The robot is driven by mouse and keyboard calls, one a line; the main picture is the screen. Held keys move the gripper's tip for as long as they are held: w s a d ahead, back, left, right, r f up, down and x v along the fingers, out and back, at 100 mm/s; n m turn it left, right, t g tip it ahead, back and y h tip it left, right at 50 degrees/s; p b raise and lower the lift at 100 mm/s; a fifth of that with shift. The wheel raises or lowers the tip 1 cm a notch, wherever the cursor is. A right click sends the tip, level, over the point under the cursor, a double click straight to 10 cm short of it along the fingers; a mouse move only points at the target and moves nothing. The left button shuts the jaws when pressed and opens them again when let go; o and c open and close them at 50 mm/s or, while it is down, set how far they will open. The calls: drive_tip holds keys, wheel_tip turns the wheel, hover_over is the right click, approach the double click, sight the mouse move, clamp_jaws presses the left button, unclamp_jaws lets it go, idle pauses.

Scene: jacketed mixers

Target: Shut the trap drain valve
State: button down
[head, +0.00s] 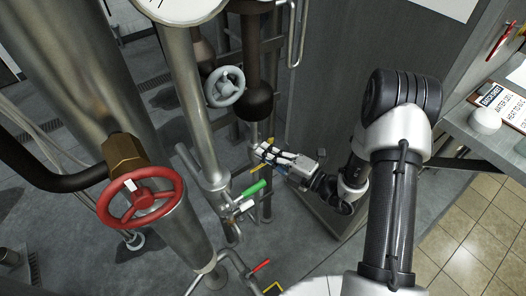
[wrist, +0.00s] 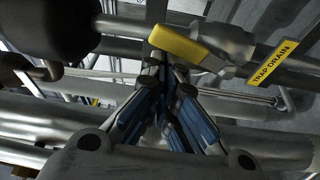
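The trap drain valve shows in the wrist view as a yellow lever handle (wrist: 180,45) on a grey metal pipe body. A yellow tag reading "TRAP DRAIN" (wrist: 275,63) is to its right. My gripper (wrist: 166,72) has blue-padded fingers drawn together at the tips, with nothing seen between them. The tips appear just below the handle's left end in that picture; whether they touch it I cannot tell. In the head view my gripper (head: 262,152) reaches left among the pipes, and the valve handle is hard to make out there.
A green lever (head: 254,188) and a red lever (head: 261,265) are below my gripper. A red handwheel (head: 141,197) and a grey handwheel (head: 225,86) are on pipes to the left. A grey cabinet (head: 325,80) stands behind my arm. A shelf is at right.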

drive_tip(key=w+d+f+m+t+p, duration=0.1)
drive_tip(key=w+d+f+m, duration=0.2)
drive_tip(key=d, duration=0.3)
drive_tip(key=shift+w+f+m+y, duration=0.4)
drive_tip(key=shift+w+f, duration=0.05)
drive_tip(key=shift+w, duration=0.05)
idle(0.3)
drive_tip(key=shift+f, duration=0.15)
idle(0.6)
drive_tip(key=v, duration=1.2)
